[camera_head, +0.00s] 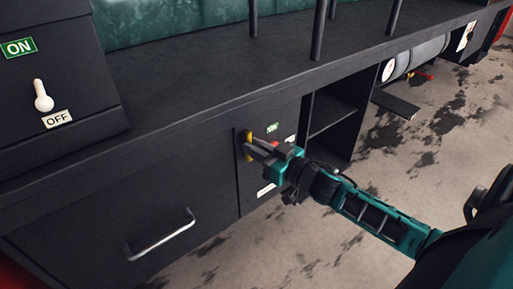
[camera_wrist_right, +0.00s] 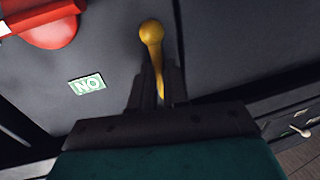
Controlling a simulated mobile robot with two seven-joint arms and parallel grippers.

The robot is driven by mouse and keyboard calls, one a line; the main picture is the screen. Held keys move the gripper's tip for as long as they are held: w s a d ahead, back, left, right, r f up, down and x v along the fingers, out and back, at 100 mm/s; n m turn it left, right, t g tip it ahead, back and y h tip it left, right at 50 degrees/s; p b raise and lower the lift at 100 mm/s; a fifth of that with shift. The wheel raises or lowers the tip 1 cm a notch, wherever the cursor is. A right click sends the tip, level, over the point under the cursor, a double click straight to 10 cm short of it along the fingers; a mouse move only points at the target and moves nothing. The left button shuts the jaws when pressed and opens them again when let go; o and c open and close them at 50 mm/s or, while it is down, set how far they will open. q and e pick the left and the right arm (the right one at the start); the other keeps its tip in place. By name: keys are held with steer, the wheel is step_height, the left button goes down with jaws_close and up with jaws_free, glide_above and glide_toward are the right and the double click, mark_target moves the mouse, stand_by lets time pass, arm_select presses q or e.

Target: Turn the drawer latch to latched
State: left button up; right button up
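A yellow latch handle (camera_head: 247,136) with a round knob sits on the dark panel just right of the wide drawer (camera_head: 110,205), which has a silver bar handle. In the right wrist view the yellow handle (camera_wrist_right: 151,33) runs down from its knob to between the two dark fingers. My right gripper (camera_head: 257,146) is at this handle, its fingers close on either side of the shaft with no clear gap seen, so it looks shut on it. The fingers hide part of the shaft. The drawer looks flush with the cabinet front. My left gripper is not in view.
A green ON label (camera_wrist_right: 86,84) and a red knob (camera_wrist_right: 48,30) are near the handle. An open shelf (camera_head: 335,115) is to the right. A white ON/OFF lever (camera_head: 42,97) is at upper left. Upright dark posts (camera_head: 318,30) stand on the countertop. Floor in front is clear.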

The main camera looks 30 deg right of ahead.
jaws_close()
stand_by(0.3)
